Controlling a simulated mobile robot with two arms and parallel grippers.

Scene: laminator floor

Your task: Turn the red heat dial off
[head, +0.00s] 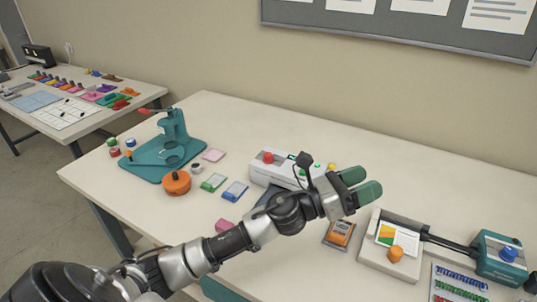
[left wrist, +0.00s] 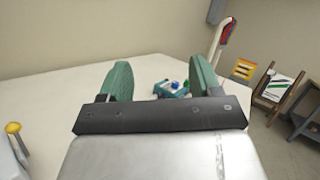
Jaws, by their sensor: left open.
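The red heat dial (head: 268,157) sits on the left end of the top of the white laminator (head: 264,169) in the head view. My left arm crosses in front of the laminator and hides part of it. My left gripper (head: 364,186) is open and empty, to the right of the laminator and apart from the dial, with its green fingers pointing right. In the left wrist view the left gripper (left wrist: 158,82) shows its two green fingers spread with nothing between them. The red dial is not in the left wrist view. My right gripper is not in view.
A teal press (head: 172,140) and an orange round knob (head: 176,182) stand left of the laminator. Small coloured blocks, an orange pack (head: 340,233) and a paper trimmer (head: 390,262) lie nearer. The table's back strip (head: 400,165) is clear.

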